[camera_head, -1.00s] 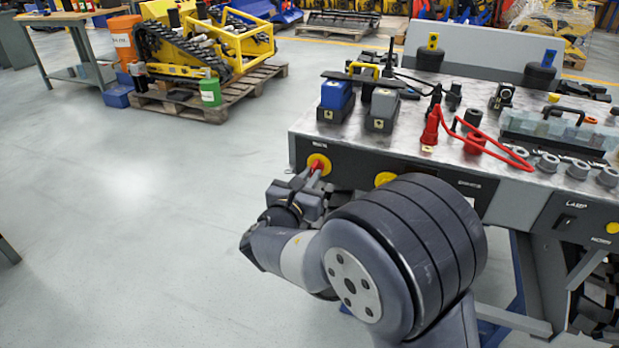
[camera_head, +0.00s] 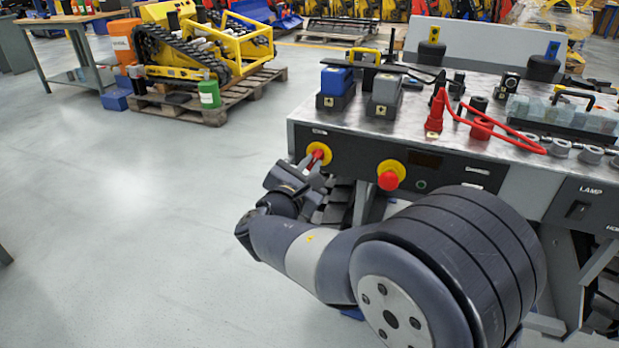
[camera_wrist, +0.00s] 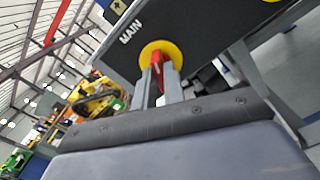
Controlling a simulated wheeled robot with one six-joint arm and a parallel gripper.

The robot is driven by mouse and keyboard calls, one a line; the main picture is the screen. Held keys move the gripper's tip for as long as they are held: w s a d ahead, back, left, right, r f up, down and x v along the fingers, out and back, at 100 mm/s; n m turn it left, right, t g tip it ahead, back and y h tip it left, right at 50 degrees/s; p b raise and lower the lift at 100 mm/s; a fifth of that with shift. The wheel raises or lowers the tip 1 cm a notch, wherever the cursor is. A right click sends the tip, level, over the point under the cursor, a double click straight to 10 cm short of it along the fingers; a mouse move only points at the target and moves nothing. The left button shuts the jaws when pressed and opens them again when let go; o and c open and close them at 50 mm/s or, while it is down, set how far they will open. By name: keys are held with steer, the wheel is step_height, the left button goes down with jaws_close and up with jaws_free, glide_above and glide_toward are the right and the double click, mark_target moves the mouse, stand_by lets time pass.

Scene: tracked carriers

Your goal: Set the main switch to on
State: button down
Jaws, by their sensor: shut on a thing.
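The main switch (camera_head: 318,154) is a red handle on a round yellow plate at the left end of the bench's dark front panel. In the wrist view the switch (camera_wrist: 156,50) sits beside the label MAIN, and its red handle shows between the fingers. My gripper (camera_head: 314,164) reaches the switch from below and in front. In the wrist view its two grey fingers (camera_wrist: 159,80) are closed on the red handle, one on each side. The handle looks tilted in the head view. The fingers hide part of the handle.
A red mushroom button on a yellow plate (camera_head: 390,175) is right of the switch on the same panel. A LAMP rocker switch (camera_head: 577,210) is farther right. Blue (camera_head: 336,84) and grey (camera_head: 385,90) blocks stand on the bench top. The floor at left is clear.

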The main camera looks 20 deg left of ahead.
steer(key=m+b, duration=0.2)
steer(key=m, duration=0.1)
steer(key=shift+f, duration=0.25)
steer(key=m+b, duration=0.1)
steer(key=m, duration=0.1)
steer(key=shift+d+r+m, duration=0.1)
steer(key=shift+m, duration=0.2)
steer(key=m, duration=0.3)
steer(key=shift+m, duration=1.9)
steer(key=c, duration=1.5)
jaws_free()
